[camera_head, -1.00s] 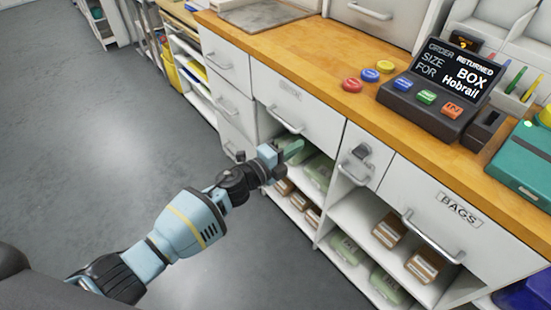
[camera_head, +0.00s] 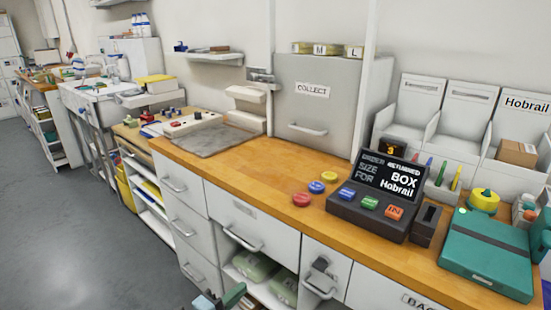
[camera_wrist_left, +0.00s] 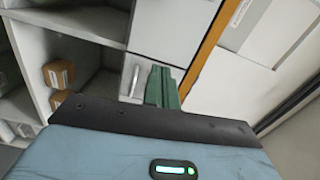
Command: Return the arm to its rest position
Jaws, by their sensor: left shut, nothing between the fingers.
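My left gripper (camera_head: 234,296) shows at the bottom edge of the head view, in front of the counter's lower shelf opening. Only its green fingertips and a bit of the blue wrist show there; the rest of the arm is out of frame. In the left wrist view its green fingers (camera_wrist_left: 162,87) are together, shut, with nothing between them. Shelves and a white cabinet front show beyond them. My right gripper is not in view.
The white counter has a wooden top (camera_head: 262,160), drawers and open shelves with green packs (camera_head: 254,265). A console (camera_head: 381,196) and a teal case (camera_head: 490,248) stand on top. In the wrist view, brown boxes (camera_wrist_left: 58,74) sit on a shelf. The grey floor (camera_head: 70,235) at left is clear.

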